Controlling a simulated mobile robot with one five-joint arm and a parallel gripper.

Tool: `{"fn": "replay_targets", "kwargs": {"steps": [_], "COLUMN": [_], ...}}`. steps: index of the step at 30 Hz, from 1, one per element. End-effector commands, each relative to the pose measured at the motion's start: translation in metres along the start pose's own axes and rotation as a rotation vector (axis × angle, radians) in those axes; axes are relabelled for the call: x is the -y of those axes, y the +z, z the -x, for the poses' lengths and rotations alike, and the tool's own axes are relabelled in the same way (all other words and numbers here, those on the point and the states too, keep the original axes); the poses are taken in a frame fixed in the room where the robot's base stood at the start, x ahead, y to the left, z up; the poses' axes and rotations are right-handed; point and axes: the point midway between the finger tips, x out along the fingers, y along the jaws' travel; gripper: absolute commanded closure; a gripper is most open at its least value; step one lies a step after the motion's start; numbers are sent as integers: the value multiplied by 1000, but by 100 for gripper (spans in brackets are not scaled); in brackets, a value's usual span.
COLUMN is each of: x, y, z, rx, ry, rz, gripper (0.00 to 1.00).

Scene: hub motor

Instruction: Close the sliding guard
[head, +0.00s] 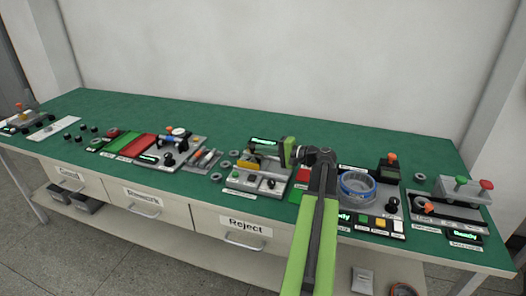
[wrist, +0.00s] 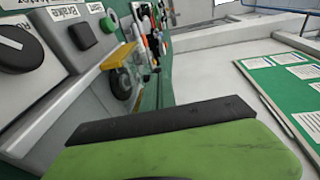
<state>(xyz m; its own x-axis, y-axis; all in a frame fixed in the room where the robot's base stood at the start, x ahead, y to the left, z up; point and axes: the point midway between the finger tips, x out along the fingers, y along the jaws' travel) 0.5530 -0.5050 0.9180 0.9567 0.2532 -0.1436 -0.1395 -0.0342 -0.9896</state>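I cannot pick out the sliding guard with certainty in either view. My gripper (head: 272,150) is at the end of my green arm, pointing left over the middle of the bench. It is above and behind a small grey station (head: 254,182) with a yellow part, and partly hides the back of it. In the wrist view, a green gripper part with a dark edge fills the bottom, and nothing is seen held. A tilted panel with a black knob (wrist: 22,45) and a square black button (wrist: 82,36) shows at left there. The gap between the fingers is not visible.
The green bench (head: 240,120) is clear along its back. A blue-ringed round part (head: 357,187) stands right of my arm. A grey station (head: 460,190) with red and green knobs is at far right. More stations lie at left. The Reject drawer (head: 244,228) is below the front edge.

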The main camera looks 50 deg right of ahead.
Motion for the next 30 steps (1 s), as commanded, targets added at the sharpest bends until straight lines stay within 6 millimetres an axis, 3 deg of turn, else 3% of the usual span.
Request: {"fn": "replay_targets", "kwargs": {"steps": [4, 9, 15, 21, 30], "x": [3, 3, 2, 1, 2], "y": [-1, 0, 2, 2, 4], "z": [25, 73, 109, 121, 117], "rx": [0, -3, 2, 5, 12], "ry": [2, 3, 4, 5, 5], "rz": [1, 1, 2, 3, 4], "gripper": [100, 100, 100, 100, 100]}}
